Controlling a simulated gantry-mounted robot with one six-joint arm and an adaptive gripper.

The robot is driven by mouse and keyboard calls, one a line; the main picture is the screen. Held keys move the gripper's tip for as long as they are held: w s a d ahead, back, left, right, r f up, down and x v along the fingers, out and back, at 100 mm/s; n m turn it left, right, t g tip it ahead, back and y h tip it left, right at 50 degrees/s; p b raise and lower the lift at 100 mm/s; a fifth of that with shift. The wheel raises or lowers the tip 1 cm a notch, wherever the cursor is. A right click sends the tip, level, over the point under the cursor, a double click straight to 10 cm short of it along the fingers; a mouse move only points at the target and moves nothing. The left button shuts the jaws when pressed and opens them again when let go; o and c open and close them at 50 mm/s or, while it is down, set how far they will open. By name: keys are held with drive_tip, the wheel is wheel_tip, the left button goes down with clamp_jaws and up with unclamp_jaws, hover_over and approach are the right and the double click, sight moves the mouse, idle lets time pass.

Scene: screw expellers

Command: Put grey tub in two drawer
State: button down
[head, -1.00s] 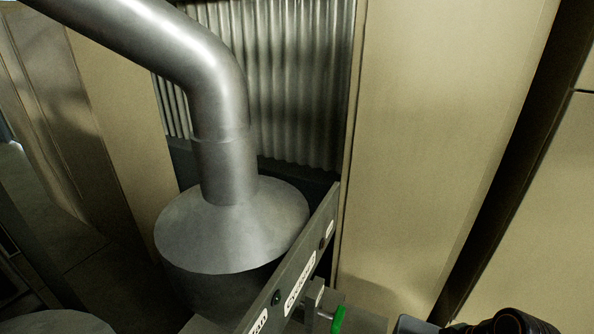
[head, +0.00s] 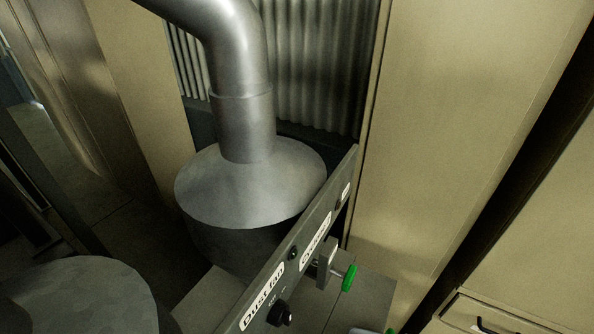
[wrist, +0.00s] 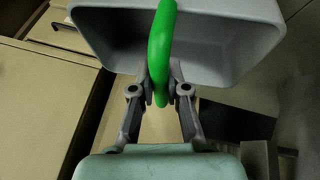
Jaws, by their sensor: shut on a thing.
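In the wrist view, my gripper (wrist: 161,88) is shut on the green handle (wrist: 165,40) of the grey tub (wrist: 245,38). The tub hangs beyond the fingertips, and its open inside faces the camera. I cannot see anything in it. In the head view, a tan drawer front (head: 462,312) with a dark handle (head: 488,325) shows at the bottom right corner. It is cut off by the frame, and no number is readable on it. My gripper is not visible in the head view.
A grey control panel (head: 300,245) with labels, a black knob (head: 281,314) and a green-handled valve (head: 349,278) stands at centre. A metal duct (head: 243,120) widens into a cone behind it. Tall tan cabinets (head: 455,120) stand at right.

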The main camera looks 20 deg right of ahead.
drive_tip(key=shift+s+a+m, duration=0.25)
drive_tip(key=shift+a+m, duration=0.1)
drive_tip(key=shift+m, duration=0.15)
drive_tip(key=s+d+r+m+g+p, duration=0.1)
drive_tip(key=s+d+r+m+p, duration=0.2)
drive_tip(key=s+d+r+p, duration=0.45)
drive_tip(key=s+d+r+m+g+p, duration=0.2)
drive_tip(key=s+r+m+p, duration=0.15)
drive_tip(key=s, duration=0.65)
drive_tip(key=s+d+r+m+g+p, duration=0.1)
drive_tip(key=s+d+r+m+p, duration=0.1)
drive_tip(key=s+d+r+p, duration=0.45)
drive_tip(key=w+a+n+t, duration=0.1)
drive_tip(key=w+a+n, duration=0.3)
drive_tip(key=w+a, duration=0.4)
drive_tip(key=w+a+n+t, duration=0.2)
drive_tip(key=w+a+n, duration=0.2)
drive_tip(key=w+a, duration=0.4)
drive_tip(key=w, duration=0.7)
drive_tip(key=shift+w+a+t, duration=0.15)
drive_tip(key=shift+w+t, duration=0.15)
drive_tip(key=shift+w, duration=0.05)
